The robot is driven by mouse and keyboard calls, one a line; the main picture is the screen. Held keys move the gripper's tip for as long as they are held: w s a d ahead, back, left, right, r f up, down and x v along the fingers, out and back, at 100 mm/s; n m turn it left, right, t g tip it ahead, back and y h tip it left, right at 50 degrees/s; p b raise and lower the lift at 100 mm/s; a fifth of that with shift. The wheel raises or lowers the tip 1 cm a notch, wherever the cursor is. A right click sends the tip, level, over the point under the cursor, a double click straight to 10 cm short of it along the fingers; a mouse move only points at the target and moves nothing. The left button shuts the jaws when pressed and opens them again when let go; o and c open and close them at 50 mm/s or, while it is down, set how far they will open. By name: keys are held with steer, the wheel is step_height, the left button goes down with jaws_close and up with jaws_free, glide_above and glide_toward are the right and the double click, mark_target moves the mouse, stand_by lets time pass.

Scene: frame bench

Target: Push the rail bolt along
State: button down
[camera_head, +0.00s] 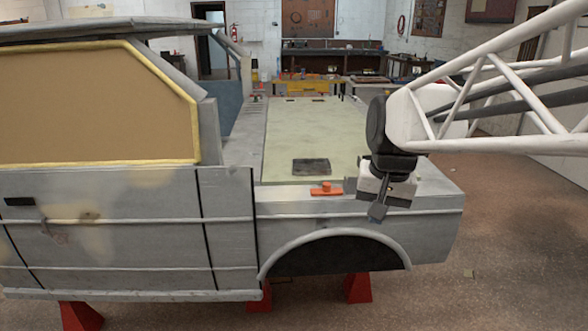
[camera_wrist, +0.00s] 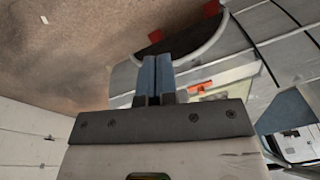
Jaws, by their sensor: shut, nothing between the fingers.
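The rail bolt (camera_head: 327,189) is a small orange bar with a round orange knob, lying on the top edge of the grey vehicle's side, above the wheel arch. It also shows in the wrist view (camera_wrist: 200,87), just right of my fingers. My gripper (camera_head: 377,212) is to the right of the bolt in the head view, pointing down near the side rail and apart from the bolt. Its two blue-grey fingers are together and empty, as the wrist view (camera_wrist: 156,75) shows.
The grey vehicle body (camera_head: 340,208) stands on red supports (camera_head: 358,288). A dark plate (camera_head: 311,167) lies on the pale bed (camera_head: 320,130) behind the bolt. A cab with a yellow-edged panel (camera_head: 90,105) rises at left. The rail between bolt and gripper looks clear.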

steer(key=w+r+m+g, duration=0.1)
steer(key=w+r+m, duration=0.15)
steer(key=w, duration=1.25)
steer(key=m+g+y, duration=0.2)
steer(key=m+y, duration=0.1)
steer(key=m, duration=0.4)
glide_above(327, 188)
steer(key=w+d, duration=0.5)
steer(key=d, duration=0.2)
step_height(327, 188, down, 13)
steer(key=shift+a+r, duration=0.1)
steer(key=shift+r, duration=0.1)
steer(key=shift+x, duration=5)
steer(key=shift+s+a+r, duration=0.1)
steer(key=shift+s+a, duration=0.05)
